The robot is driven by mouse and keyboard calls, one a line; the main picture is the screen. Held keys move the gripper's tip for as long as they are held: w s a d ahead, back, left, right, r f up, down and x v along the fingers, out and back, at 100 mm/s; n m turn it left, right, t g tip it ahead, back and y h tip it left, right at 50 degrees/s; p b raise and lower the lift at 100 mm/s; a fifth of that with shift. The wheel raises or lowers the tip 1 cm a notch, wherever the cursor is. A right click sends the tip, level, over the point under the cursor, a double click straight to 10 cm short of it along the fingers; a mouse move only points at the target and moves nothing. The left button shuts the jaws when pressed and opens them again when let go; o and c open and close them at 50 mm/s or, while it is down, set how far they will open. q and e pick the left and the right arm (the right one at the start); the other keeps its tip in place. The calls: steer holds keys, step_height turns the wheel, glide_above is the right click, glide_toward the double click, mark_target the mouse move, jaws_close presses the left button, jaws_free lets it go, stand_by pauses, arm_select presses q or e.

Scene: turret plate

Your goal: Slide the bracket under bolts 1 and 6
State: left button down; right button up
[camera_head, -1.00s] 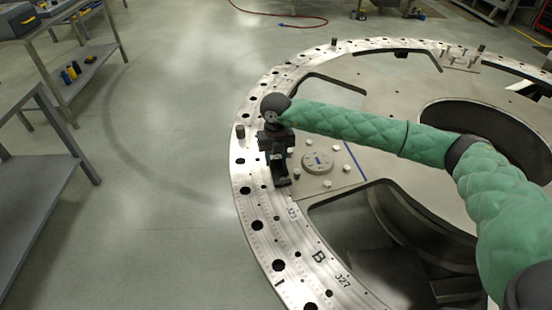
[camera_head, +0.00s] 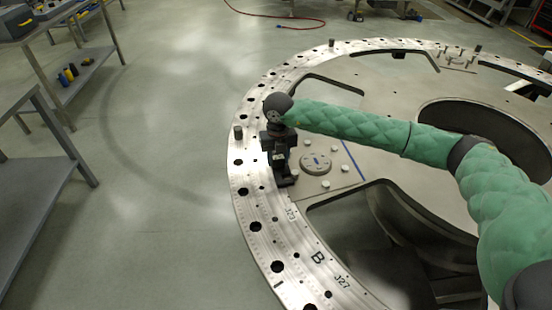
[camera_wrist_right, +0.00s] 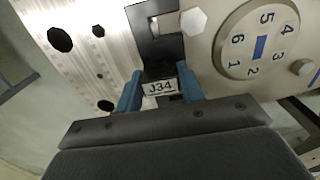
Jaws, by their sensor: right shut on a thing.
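My right gripper (camera_wrist_right: 160,92) has blue fingers shut on a black bracket (camera_wrist_right: 150,40) with a white "J34" label. The bracket lies low over the plate, beside the round dial (camera_wrist_right: 256,40) numbered 1 to 6. Its slotted end points away from the gripper. One white hexagonal bolt (camera_wrist_right: 193,20) shows close to the bracket's right edge, on the dial's 6 side. The bolt near 1 is not clearly seen. In the head view the right gripper (camera_head: 278,160) is over the ring, left of the dial (camera_head: 315,163) and several white bolts (camera_head: 325,184). The left gripper is not in view.
The ring-shaped metal plate (camera_head: 262,232) has holes along its rim and large openings below and right of the dial. Short upright pegs (camera_head: 238,132) stand on the rim. Grey benches (camera_head: 40,195) stand at the left, with clear floor between.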

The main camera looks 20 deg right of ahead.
steer(key=shift+d+b, duration=0.4)
steer(key=shift+d, duration=0.65)
stand_by(0.5)
steer(key=shift+d+b, duration=0.4)
steer(key=shift+d, duration=0.1)
stand_by(0.4)
steer(key=shift+f, duration=0.15)
stand_by(1.1)
steer(key=o, duration=1.3)
steer(key=shift+s+r, duration=0.1)
steer(key=shift+r, duration=1.4)
steer(key=shift+a+r, duration=0.1)
